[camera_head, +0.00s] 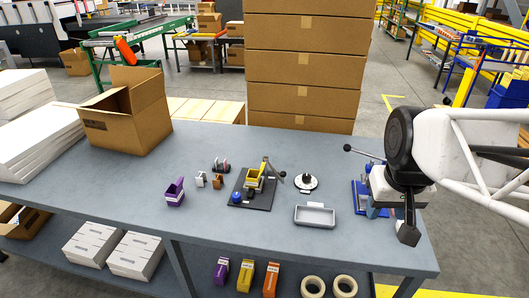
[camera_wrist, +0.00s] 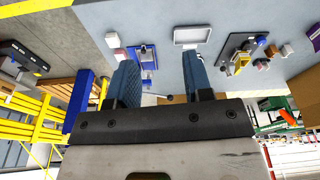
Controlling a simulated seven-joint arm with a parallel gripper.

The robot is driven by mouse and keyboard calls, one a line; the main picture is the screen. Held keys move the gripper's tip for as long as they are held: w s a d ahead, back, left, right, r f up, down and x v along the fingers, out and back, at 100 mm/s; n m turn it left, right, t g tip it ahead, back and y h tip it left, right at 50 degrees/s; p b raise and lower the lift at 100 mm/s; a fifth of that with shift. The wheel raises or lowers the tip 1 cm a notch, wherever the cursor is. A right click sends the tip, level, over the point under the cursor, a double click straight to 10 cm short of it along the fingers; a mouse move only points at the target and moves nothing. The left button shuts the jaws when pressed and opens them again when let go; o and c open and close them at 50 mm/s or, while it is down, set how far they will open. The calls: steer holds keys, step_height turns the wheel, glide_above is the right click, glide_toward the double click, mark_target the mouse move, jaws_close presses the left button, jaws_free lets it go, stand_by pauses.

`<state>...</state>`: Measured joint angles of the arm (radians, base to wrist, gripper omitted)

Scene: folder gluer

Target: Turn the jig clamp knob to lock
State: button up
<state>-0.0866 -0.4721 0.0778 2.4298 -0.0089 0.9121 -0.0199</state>
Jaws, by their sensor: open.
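The jig (camera_head: 250,190) is a dark plate in the middle of the table, with a yellow fixture (camera_head: 254,179), a blue knob (camera_head: 236,197) at its front left and a grey-tipped lever (camera_head: 277,174). I cannot tell for sure which part is the clamp knob. In the wrist view the jig plate (camera_wrist: 233,45) is at upper right, with the blue knob (camera_wrist: 262,42) beside the yellow fixture. My gripper (camera_head: 394,220) is at the table's right end, well right of the jig. In the wrist view its fingers (camera_wrist: 163,85) are apart, with nothing held.
A blue lever device (camera_head: 360,195) stands close by my gripper, partly hidden by it. A grey tray (camera_head: 315,215) and a white disc with black top (camera_head: 306,182) lie between gripper and jig. A purple bin (camera_head: 175,192) and an open carton (camera_head: 130,120) are left.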

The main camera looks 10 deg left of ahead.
steer(key=w+a+f+n, duration=0.2)
steer(key=w+a, duration=0.6)
steer(key=w, duration=0.3)
steer(key=n+g, duration=0.2)
steer(key=n, duration=0.4)
glide_above(236, 195)
step_height(236, 195, down, 21)
steer(key=shift+w+r, duration=0.1)
steer(key=shift+r, duration=0.1)
steer(key=shift+f, duration=0.15)
steer(key=shift+f, duration=3.75)
steer(key=shift+c, duration=0.3)
